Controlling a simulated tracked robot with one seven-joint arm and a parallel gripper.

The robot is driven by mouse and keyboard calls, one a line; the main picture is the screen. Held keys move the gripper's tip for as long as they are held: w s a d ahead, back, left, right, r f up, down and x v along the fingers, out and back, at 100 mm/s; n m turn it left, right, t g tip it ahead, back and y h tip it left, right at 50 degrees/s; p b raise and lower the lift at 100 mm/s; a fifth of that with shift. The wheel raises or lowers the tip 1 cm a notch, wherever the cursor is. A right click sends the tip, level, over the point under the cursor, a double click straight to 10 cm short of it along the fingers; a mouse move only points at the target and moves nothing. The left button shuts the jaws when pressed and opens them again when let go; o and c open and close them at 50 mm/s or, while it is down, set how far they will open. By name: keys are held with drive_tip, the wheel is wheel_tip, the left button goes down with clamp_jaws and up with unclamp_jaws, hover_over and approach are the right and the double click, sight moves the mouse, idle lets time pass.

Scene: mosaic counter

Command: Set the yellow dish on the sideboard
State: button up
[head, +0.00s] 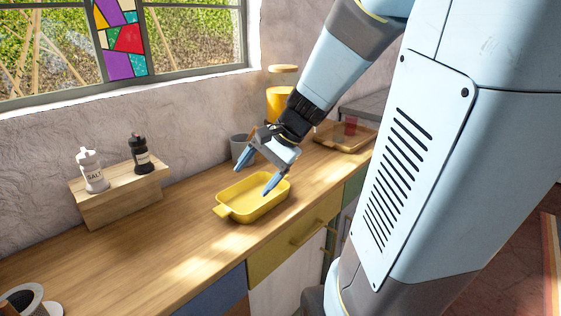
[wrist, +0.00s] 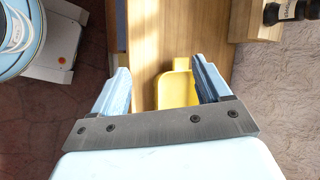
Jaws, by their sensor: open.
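The yellow dish (head: 248,199) is a rectangular dish with tab handles, standing upright on the wooden sideboard top (head: 150,250). My gripper (head: 257,175) is open, with its blue fingers spread over the far part of the dish. In the wrist view the gripper (wrist: 161,88) shows its two fingers apart, and part of the dish (wrist: 176,90) shows between them, nearer the right finger. I see nothing held. I cannot tell whether a fingertip touches the dish.
A wooden riser (head: 120,192) with white and black bottles stands at the back left. A grey cup (head: 241,149) and a yellow canister (head: 279,104) stand behind my gripper. A wooden tray (head: 350,139) with a red cup lies at right. The counter left of the dish is clear.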

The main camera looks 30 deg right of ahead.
drive_tip(key=s+d+r+n+t+h, duration=0.1)
drive_tip(key=s+r+n+t+h, duration=0.1)
drive_tip(key=s+r+n+h, duration=0.4)
drive_tip(key=shift+s+r+n+t, duration=0.3)
drive_tip(key=shift+s+r+n, duration=0.5)
drive_tip(key=shift+s+n, duration=1.3)
drive_tip(key=shift+w, duration=0.2)
